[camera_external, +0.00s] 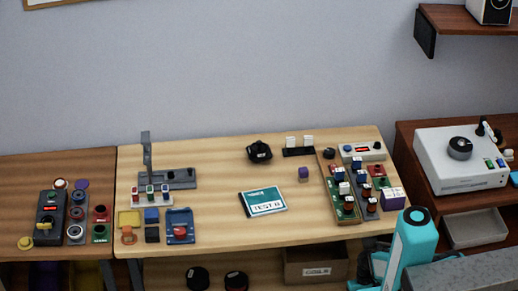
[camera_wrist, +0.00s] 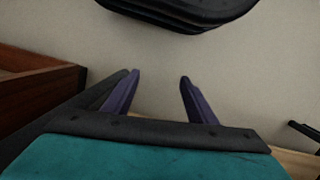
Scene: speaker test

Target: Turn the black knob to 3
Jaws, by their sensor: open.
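A black round knob (camera_external: 460,148) sits on top of a white box (camera_external: 440,172) on the right-hand cabinet. A smaller black knob (camera_external: 329,153) is at the back of a wooden control board (camera_external: 326,176) on the table. Any numbers on them are too small to read. My gripper (camera_wrist: 160,77) is open and empty in the wrist view, its two purple fingers apart, with no knob visible between them. In the external view my teal arm is at the lower right, in front of the table and cabinet; the fingers cannot be made out there.
The wooden table (camera_external: 220,225) holds a TEST II case (camera_external: 264,201), a black object (camera_external: 260,151) and several buttons and switches. A grey tray (camera_external: 474,228) is below the white box. A dark rounded object (camera_wrist: 180,12) and brown wood (camera_wrist: 35,95) show in the wrist view.

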